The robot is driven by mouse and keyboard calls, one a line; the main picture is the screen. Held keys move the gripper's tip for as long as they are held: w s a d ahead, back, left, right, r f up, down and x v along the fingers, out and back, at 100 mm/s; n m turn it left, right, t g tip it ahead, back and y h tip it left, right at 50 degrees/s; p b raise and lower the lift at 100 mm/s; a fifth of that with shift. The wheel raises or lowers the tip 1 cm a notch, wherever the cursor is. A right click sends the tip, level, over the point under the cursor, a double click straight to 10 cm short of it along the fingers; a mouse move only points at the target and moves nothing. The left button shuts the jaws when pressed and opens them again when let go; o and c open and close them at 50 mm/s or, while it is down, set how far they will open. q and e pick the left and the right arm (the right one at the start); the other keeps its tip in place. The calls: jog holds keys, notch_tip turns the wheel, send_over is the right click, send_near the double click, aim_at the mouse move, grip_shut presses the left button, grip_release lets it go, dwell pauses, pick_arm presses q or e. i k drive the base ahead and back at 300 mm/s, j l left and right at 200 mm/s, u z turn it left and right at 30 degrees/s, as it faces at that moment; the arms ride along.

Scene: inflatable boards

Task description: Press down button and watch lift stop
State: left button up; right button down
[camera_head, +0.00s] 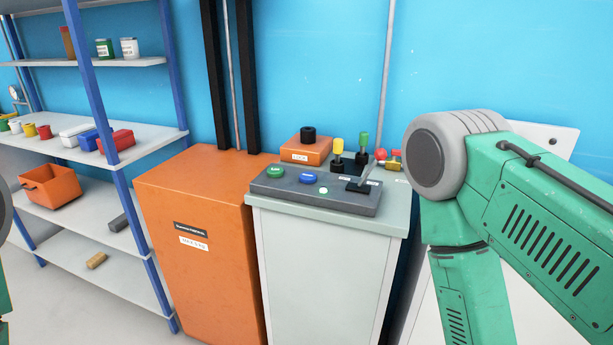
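A dark grey control panel (330,201) lies on top of a light grey cabinet (320,262). It carries a green button (275,172) at its left, a blue button (309,178) beside it, a small lit white-green button (323,190) and a black switch (358,185) at its right. The button labels are too small to read. My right arm comes in from the right as large green links with a grey joint, beside the cabinet. Neither gripper shows in the view. Only a sliver of my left arm shows at the left edge.
An orange cabinet (205,245) stands left of the panel, with black vertical rails (246,80) behind it. An orange box (306,150) with a black knob and yellow and green-handled levers (338,147) stand behind the panel. Blue-framed shelves (95,90) hold jars and bins at left.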

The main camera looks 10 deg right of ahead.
aim_at(305, 178)
jog(key=i+j, duration=1)
jog(key=z, duration=1.15)
jog(key=i+j, duration=0.05)
